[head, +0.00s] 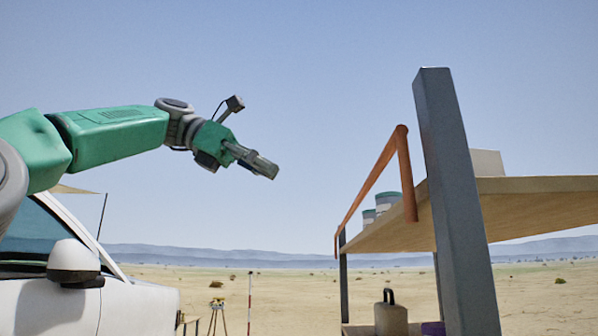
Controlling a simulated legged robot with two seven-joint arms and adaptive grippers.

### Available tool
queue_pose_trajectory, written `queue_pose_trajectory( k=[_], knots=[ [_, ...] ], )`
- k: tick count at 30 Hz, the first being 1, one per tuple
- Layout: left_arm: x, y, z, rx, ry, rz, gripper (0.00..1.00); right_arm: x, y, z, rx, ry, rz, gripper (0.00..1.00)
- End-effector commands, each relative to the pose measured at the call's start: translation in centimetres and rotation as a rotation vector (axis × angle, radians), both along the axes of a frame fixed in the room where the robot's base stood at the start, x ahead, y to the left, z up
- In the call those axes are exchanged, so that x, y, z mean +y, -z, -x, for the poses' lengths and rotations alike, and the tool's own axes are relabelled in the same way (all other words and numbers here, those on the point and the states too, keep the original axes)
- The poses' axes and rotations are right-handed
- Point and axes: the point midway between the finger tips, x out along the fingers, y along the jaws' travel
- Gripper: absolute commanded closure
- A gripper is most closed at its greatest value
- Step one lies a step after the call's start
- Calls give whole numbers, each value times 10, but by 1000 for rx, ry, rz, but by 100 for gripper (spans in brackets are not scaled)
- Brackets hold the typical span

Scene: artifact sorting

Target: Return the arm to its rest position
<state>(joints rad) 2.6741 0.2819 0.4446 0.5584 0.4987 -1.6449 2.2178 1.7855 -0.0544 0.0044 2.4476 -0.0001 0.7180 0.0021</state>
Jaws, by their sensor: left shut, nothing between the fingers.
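My left arm, green and grey, comes in from the left in the head view and reaches toward the middle, above a white vehicle. My left gripper (262,168) is shut and empty, pointing right and slightly down. It hangs in open air, apart from the shelf and everything else. A small camera on a bracket sits above the wrist. My right gripper is not in this view.
A shelf rack stands at right, with a grey post (452,200), a wooden upper board (530,205) and an orange rail (372,190). Cans (386,201) sit on top. A beige jug (390,318) stands below. The white vehicle (110,305) is at lower left. A tripod (217,318) stands behind.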

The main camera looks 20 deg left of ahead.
Motion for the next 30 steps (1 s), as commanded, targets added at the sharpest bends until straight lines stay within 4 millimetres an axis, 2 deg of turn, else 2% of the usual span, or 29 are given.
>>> queue_pose_trajectory(
  k=[3,9,16,19,23,26,27,29,30],
  knots=[
    [14,0,5,0,0,-1,100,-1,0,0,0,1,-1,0],
    [26,0,8,0,0,-1,100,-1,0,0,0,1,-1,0],
    [29,2,7,0,0,-1,100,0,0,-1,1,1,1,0],
    [25,15,-3,-1,-3,-11,100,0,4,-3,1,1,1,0],
    [10,61,-36,-10,-12,-46,100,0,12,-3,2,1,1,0],
    [-3,114,-69,-28,-19,-91,100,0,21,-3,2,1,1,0],
    [-8,137,-82,-37,-22,-113,100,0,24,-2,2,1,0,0],
    [-17,172,-98,-52,-22,-146,100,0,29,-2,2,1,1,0],
    [-22,197,-108,-61,-21,-171,100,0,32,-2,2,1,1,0]
  ],
)
